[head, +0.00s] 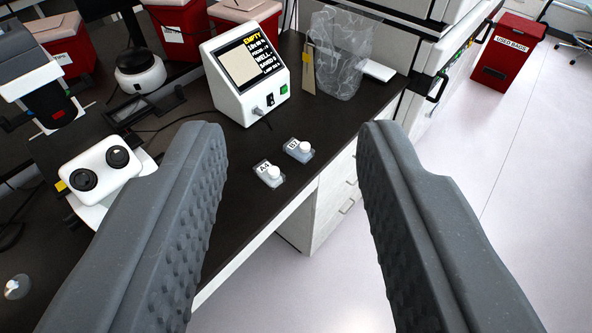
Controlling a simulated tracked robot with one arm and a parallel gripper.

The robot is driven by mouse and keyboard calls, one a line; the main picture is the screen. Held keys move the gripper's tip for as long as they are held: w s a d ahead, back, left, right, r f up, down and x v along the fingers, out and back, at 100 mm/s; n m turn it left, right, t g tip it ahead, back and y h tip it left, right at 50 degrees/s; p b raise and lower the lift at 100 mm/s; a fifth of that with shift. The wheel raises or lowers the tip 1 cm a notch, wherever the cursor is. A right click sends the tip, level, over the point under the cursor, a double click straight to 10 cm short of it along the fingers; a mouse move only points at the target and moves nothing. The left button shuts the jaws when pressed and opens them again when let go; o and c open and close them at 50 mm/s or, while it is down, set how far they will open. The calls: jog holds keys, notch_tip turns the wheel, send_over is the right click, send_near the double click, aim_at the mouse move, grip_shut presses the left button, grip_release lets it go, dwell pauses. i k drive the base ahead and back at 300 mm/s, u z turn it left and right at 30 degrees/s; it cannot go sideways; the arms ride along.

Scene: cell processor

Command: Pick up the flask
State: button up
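Two small clear flasks with white caps lie on the dark bench top near its front edge. One flask (269,173) is labelled A4. The other flask (298,150), just behind and to its right, has a label that seems to read B7. My gripper (292,130) is open, with its two grey ridged fingers wide apart and nothing between them. In the picture both flasks show in the gap between the fingers, apart from them and farther away.
A white display device (244,73) reading EMPTY stands behind the flasks. A clear bag (340,55) is right of it. A microscope (100,165) and red bins (62,45) are left. The dark bench (225,135) is clear around the flasks; open floor lies right.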

aim_at(302, 152)
jog(key=k, duration=0.9)
jog(key=z, duration=0.6)
jog(key=i, duration=1)
jog(key=z, duration=0.55)
jog(key=i, duration=1.25)
jog(key=u, duration=0.65)
jog(key=i, duration=0.55)
jog(key=u, duration=0.5)
